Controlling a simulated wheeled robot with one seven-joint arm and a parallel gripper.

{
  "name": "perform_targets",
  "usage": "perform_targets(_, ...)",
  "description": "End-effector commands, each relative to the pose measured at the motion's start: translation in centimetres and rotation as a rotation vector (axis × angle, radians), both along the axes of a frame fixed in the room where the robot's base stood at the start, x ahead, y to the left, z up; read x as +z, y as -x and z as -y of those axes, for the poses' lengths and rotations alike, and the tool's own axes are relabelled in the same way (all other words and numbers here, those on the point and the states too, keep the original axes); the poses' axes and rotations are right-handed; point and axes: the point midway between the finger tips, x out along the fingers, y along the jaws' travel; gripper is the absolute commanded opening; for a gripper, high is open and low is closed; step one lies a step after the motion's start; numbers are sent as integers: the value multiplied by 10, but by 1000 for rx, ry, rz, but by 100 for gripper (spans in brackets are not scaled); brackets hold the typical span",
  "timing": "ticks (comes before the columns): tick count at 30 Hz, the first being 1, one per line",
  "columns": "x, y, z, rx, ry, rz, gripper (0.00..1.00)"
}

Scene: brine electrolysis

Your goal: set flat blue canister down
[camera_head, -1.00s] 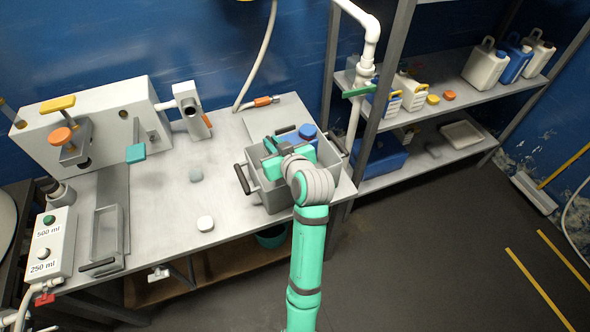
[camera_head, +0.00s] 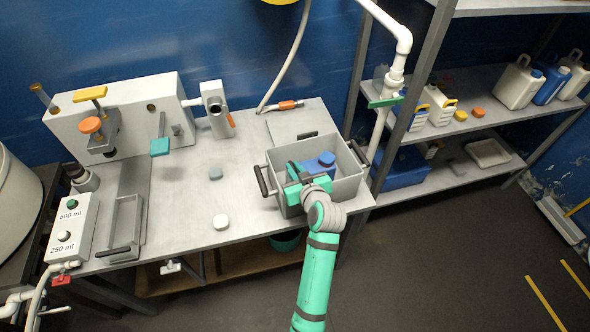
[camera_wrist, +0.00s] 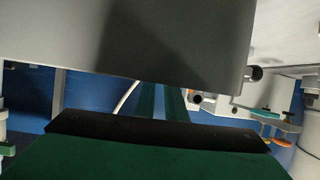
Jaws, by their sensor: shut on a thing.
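The flat blue canister (camera_head: 318,166) has a blue cap and is inside the grey crate (camera_head: 348,187) on the bench, in the head view. My gripper (camera_head: 297,173) is over the crate's left part, shut on the canister; the grip itself is largely hidden by the green gripper body and wrist. I cannot tell whether the canister's base touches the crate floor. In the wrist view a large plain grey surface fills the top and the green gripper body the bottom; the canister is not clear there.
The crate has dark handles at both ends. A grey shelf post (camera_head: 408,92) and white pipe (camera_head: 379,135) stand close to the right. Shelves beyond hold white and blue canisters (camera_head: 519,81).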

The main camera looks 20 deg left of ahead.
Motion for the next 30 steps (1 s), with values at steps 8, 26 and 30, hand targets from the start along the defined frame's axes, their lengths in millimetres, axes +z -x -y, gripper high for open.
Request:
perform_targets(8, -2, -2, 5, -8, -3, 9, 0)
perform_targets(26, -2, 4, 6, -5, -1, 2, 29)
perform_targets(30, 6, 18, 18, -7, -1, 2, 29)
